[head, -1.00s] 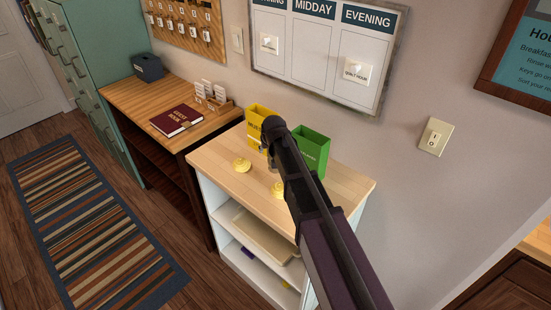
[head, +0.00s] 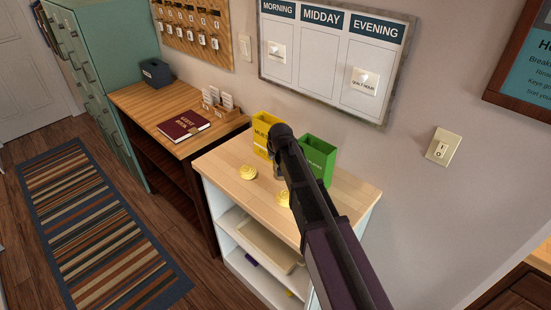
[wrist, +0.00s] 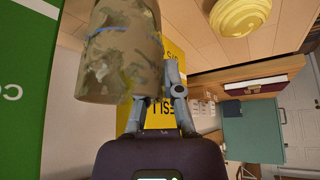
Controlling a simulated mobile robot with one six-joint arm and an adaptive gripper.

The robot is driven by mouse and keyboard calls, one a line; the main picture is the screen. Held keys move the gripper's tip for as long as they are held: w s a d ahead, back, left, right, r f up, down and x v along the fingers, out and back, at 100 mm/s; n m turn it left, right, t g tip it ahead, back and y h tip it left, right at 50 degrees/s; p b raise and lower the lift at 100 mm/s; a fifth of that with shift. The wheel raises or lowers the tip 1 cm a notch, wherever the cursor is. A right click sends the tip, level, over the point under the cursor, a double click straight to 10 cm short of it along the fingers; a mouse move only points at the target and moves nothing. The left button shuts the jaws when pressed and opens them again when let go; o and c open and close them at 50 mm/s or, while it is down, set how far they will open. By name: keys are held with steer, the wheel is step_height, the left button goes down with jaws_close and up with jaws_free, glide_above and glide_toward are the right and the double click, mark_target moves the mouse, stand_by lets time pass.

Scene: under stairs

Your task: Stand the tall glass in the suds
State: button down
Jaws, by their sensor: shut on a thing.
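In the head view my arm hides most of the gripper and the vessel, above the light wooden top of a white shelf unit (head: 225,160). No suds or basin can be made out in either view.
A yellow muesli box (head: 264,132) and a green box (head: 318,158) stand close by my gripper. Two yellow round things (head: 247,172) lie on the shelf top. A desk with a red guest book (head: 184,125) is to the left. Striped rug (head: 95,225) and floor are clear.

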steer(key=shift+r+p, duration=1.3)
steer(key=shift+r, duration=0.05)
steer(key=s+d+r+p, duration=0.2)
steer(key=s+d, duration=0.7)
steer(key=s, duration=0.4)
steer(key=shift+d+r, duration=0.1)
steer(key=shift+s, duration=0.1)
